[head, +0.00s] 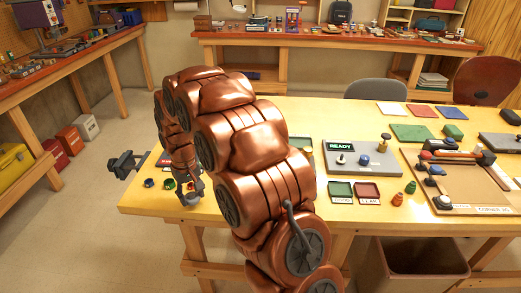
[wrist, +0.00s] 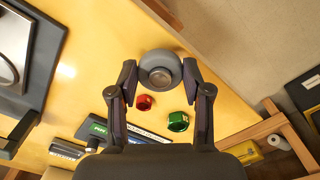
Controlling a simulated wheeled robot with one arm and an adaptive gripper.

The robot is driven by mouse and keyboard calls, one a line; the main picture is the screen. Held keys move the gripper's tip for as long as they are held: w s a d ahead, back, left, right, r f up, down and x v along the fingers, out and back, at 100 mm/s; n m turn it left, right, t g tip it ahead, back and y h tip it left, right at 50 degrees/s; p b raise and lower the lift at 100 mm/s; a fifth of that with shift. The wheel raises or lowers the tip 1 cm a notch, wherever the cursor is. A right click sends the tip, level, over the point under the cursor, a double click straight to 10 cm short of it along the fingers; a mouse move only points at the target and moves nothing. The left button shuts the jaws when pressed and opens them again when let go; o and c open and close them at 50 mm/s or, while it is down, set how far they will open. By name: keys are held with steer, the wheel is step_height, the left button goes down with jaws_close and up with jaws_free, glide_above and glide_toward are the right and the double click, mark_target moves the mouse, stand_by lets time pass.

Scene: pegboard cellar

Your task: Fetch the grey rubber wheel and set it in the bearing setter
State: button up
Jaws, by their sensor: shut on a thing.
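The grey rubber wheel (wrist: 160,69) is between the fingertips of my gripper (wrist: 160,78) in the wrist view. Both fingers touch its sides, so the gripper is shut on it. In the head view my gripper (head: 190,194) is low over the left end of the yellow table, partly behind my copper arm. I cannot tell for sure which fixture is the bearing setter.
A red part (wrist: 144,102) and a green part (wrist: 178,122) lie close to the wheel on the yellow table (head: 240,222). A dark vise (head: 126,164) is at the table's left edge. Green and red trays (head: 367,192) lie right of my arm. A board fixture (head: 460,178) stands further right.

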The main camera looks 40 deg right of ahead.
steer(key=d+r, duration=0.1)
steer(key=d, duration=0.3)
steer(key=w+d+r, duration=0.1)
steer(key=d, duration=0.2)
steer(key=d+r+b, duration=0.1)
steer(key=d, duration=0.3)
steer(key=shift+w+d, duration=0.2)
steer(key=shift+d, duration=0.1)
steer(key=shift+n, duration=0.3)
steer(key=d, duration=0.3)
steer(key=s+d+r, duration=0.1)
steer(key=d, duration=0.2)
steer(key=d+r+b, duration=0.1)
steer(key=d, duration=0.2)
steer(key=shift+s+d+r, duration=0.25)
steer(key=shift+s+d, duration=0.05)
steer(key=shift+s+d+r, duration=0.15)
steer(key=shift+s+d, duration=0.05)
steer(key=shift+d, duration=0.3)
steer(key=shift+f+b, duration=0.65)
steer(key=shift+f, duration=2)
steer(key=shift+f+b, duration=0.4)
steer(key=shift+b, duration=0.05)
steer(key=o, duration=1.2)
steer(key=shift+o, duration=0.2)
